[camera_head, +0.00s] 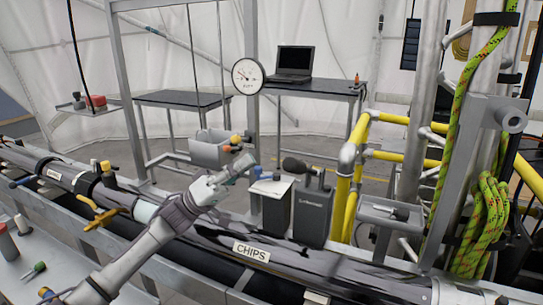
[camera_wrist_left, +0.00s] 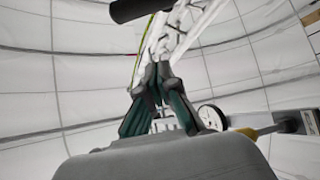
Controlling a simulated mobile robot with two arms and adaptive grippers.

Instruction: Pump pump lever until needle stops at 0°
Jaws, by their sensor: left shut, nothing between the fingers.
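The pump box (camera_head: 313,212) is a dark grey upright case behind the long pipe. Its pump lever (camera_head: 298,165) has a thick black grip pointing left above the case. The round white gauge (camera_head: 247,76) hangs on a post behind; its needle is too small to read surely. The gauge also shows in the left wrist view (camera_wrist_left: 211,117). My left gripper (camera_head: 251,159) is shut and empty, left of the lever grip and apart from it. Its fingers meet in the left wrist view (camera_wrist_left: 160,72). A black cylinder (camera_wrist_left: 140,9), perhaps the lever grip, crosses the top there. My right gripper is not in view.
A pipe labelled CHIPS (camera_head: 251,252) runs across the front. A second box with a pale top (camera_head: 272,187) stands left of the pump. Yellow railings (camera_head: 355,165) and a metal post with green rope (camera_head: 478,215) stand right. A grey bin (camera_head: 211,152) is behind the gripper.

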